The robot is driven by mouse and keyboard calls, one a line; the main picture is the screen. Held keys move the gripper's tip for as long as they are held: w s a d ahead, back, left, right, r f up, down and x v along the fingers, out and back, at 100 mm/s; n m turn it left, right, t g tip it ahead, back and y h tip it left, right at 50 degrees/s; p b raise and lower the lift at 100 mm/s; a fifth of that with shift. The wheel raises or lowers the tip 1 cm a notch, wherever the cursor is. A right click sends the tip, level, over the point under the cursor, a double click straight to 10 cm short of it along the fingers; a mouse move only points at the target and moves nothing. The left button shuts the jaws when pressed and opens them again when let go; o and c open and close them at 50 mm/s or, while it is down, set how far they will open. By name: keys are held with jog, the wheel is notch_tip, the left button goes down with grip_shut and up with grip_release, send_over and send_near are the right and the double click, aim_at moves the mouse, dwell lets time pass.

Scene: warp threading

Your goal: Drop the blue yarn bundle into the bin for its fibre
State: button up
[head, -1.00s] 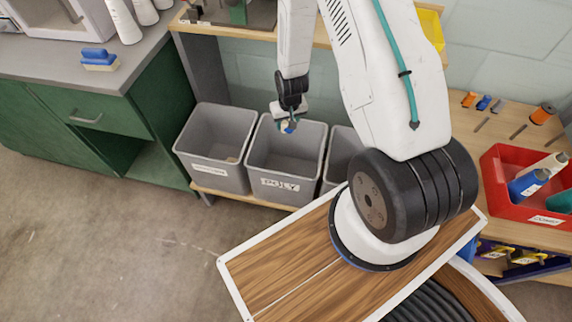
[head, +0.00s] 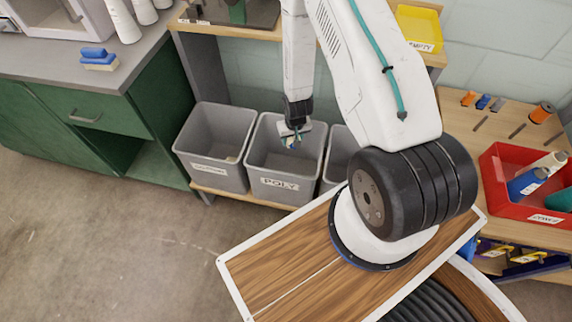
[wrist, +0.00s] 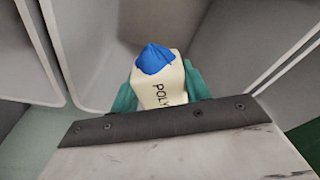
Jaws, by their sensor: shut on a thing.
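The blue yarn bundle (wrist: 156,60) is blue at its tip, with a cream band lettered "POLY". My gripper (wrist: 160,92) is shut on it, a teal finger on each side of the band. In the head view my gripper (head: 291,141) hangs pointing down at the middle grey bin (head: 268,165), whose front label reads POLY. It appears over or just inside that bin's mouth, towards the right; the exact height is hard to tell. The bundle is small and partly hidden in the head view. Grey bin walls surround the bundle in the wrist view.
A grey bin (head: 208,172) with a hard-to-read label stands at left. Another grey bin (head: 338,160) at right is partly hidden by my arm. A shelf edge (head: 240,34) runs behind. A red tray (head: 520,200) with yarn and a yellow "EMPTY" tray (head: 420,27) are at right.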

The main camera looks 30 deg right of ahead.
jog(key=o, duration=1)
jog(key=shift+s+a+r, duration=0.1)
jog(key=shift+s+r, duration=0.1)
jog(key=shift+r, duration=1.1)
jog(key=shift+s+r, duration=0.2)
jog(key=shift+r, duration=1.1)
jog(key=shift+s+a+r, duration=0.1)
jog(key=shift+s+r, duration=0.1)
jog(key=shift+r, duration=1.1)
